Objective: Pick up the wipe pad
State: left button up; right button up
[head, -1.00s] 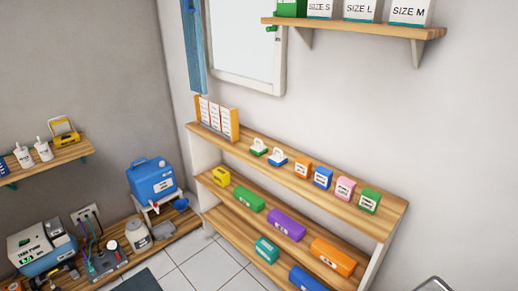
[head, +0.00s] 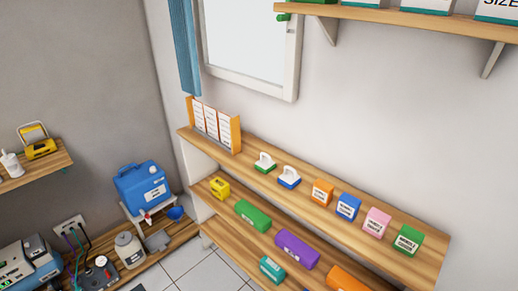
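Two small white-handled pads stand on the top board of the wooden shelf unit (head: 330,222). One pad (head: 264,163) has a green base, and the other pad (head: 289,178) just right of it has a blue base. I cannot tell from their look which is the wipe pad. Both stand apart from the things around them. Neither of my grippers is in view.
An orange-ended rack (head: 213,125) stands left of the pads, with small orange (head: 322,192), blue (head: 348,206), pink (head: 376,222) and green (head: 407,240) boxes to their right. Coloured packs fill lower boards. A wall shelf (head: 420,20) overhangs at upper right. Tiled floor (head: 205,272) is clear.

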aim_at(264, 165)
jog(key=i+j+z, duration=0.2)
jog(key=i+z, duration=0.25)
jog(key=i+j+z, duration=0.3)
jog(key=z, duration=0.6)
